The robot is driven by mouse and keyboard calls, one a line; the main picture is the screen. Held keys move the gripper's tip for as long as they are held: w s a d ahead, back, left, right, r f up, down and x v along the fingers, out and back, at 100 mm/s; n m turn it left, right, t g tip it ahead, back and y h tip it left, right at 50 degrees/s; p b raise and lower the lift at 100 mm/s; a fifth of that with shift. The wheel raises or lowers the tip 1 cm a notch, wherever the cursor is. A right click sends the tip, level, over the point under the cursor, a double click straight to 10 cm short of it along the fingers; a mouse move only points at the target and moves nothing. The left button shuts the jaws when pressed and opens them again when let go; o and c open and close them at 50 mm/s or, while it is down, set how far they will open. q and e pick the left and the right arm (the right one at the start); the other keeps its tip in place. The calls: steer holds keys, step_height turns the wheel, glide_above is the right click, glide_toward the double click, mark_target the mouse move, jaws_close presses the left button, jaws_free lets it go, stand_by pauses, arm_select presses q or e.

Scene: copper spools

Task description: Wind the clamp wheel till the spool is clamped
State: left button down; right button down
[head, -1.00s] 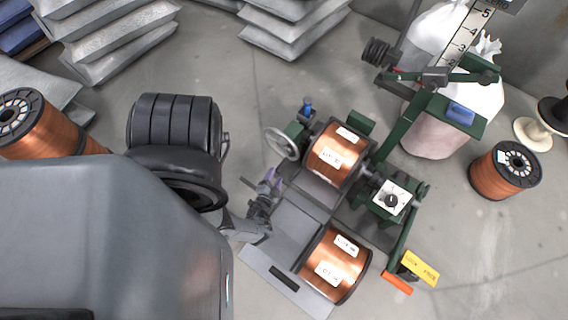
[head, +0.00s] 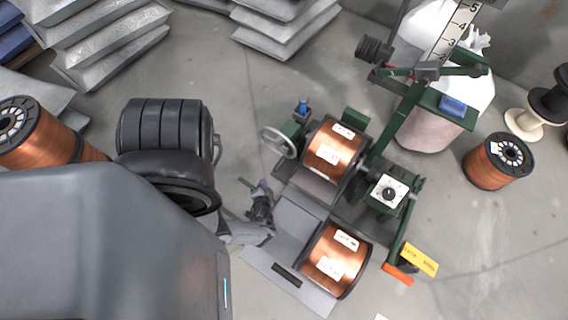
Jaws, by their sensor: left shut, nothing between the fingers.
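The clamp wheel (head: 279,141) is a pale grey handwheel on the left side of the green winding machine (head: 385,185). A copper spool (head: 334,151) with white labels sits in the machine, right of the wheel. A second labelled copper spool (head: 335,262) lies on the grey plate (head: 262,262) in front. My left gripper (head: 262,185) is shut and empty, below and left of the wheel and apart from it. It is partly dark and small, so its fingertips are hard to make out. My right gripper is not in view.
A dial box (head: 389,194), a yellow tag (head: 419,260) and an orange handle (head: 397,274) are on the machine's right. Another copper spool (head: 497,161) stands on the floor at right. Grey sacks (head: 290,30) are stacked at the back.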

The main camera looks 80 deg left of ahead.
arm_select(q)
steer(key=w+d+r+n+g+h+p, duration=0.25)
steer(key=w+r+n+h+p, duration=0.3)
steer(key=w+r+p, duration=0.7)
steer(key=a+r+b+x, duration=0.1)
steer(key=b+x, duration=0.9)
steer(key=shift+s+a+f+t+b, duration=0.25)
steer(key=shift+s+a+t+b, duration=0.15)
steer(key=shift+a, duration=0.1)
